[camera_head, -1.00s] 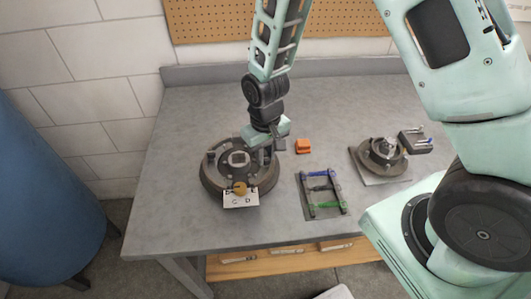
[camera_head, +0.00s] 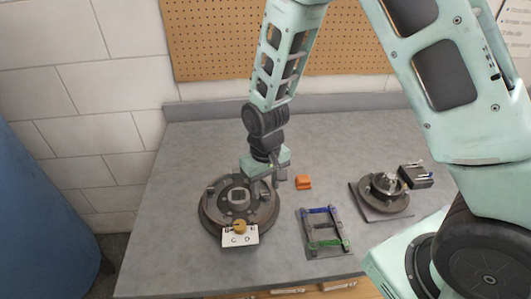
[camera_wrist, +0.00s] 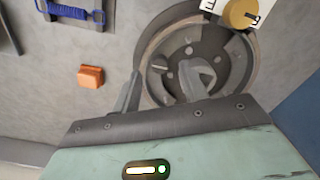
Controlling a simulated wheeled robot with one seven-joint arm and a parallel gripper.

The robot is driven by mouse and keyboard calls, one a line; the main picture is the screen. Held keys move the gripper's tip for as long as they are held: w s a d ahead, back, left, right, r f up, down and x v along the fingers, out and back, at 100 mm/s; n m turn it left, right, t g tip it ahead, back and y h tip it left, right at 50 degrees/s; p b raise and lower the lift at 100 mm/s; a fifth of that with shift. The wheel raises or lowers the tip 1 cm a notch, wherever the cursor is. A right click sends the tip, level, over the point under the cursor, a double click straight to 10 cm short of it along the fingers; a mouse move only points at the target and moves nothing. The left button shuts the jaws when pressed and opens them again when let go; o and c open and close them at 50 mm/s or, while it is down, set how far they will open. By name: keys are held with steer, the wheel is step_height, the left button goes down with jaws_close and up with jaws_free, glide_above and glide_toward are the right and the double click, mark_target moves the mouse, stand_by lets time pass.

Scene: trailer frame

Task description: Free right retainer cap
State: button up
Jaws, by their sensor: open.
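A round dark brake assembly (camera_head: 215,224) lies on the grey bench, with a raised square hub in its middle and small posts at its left and right. My gripper (camera_head: 264,182) is open above its right back edge, pointing down. In the wrist view the fingers of my gripper (camera_wrist: 166,78) stand apart, one beside the rim and the other over the assembly (camera_wrist: 250,55). A small pale fitting (camera_wrist: 160,65) shows between them, perhaps the right retainer cap; I cannot tell for sure. Nothing is visibly gripped.
A white lettered card (camera_head: 240,239) with a brass disc (camera_head: 239,226) sits at the assembly's front. An orange block (camera_head: 303,182) lies to the right. A tray with blue and green tools (camera_head: 325,231), a hub on a plate (camera_head: 384,192) and a dark box (camera_head: 415,176) are farther right.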

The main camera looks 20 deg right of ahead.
mark_target(265, 194)
step_height(265, 194, up, 15)
steer(key=b, duration=0.1)
steer(key=shift+r, duration=0.15)
stand_by(0.4)
steer(key=s+a+n, duration=0.3)
steer(key=s, duration=0.7)
steer(key=s+a+n, duration=0.2)
steer(key=s+a, duration=0.1)
steer(key=s, duration=0.7)
steer(key=shift+a+r+n+y, duration=0.2)
steer(key=shift+n+y, duration=0.1)
steer(key=shift+n, duration=0.1)
steer(key=shift+s, duration=0.1)
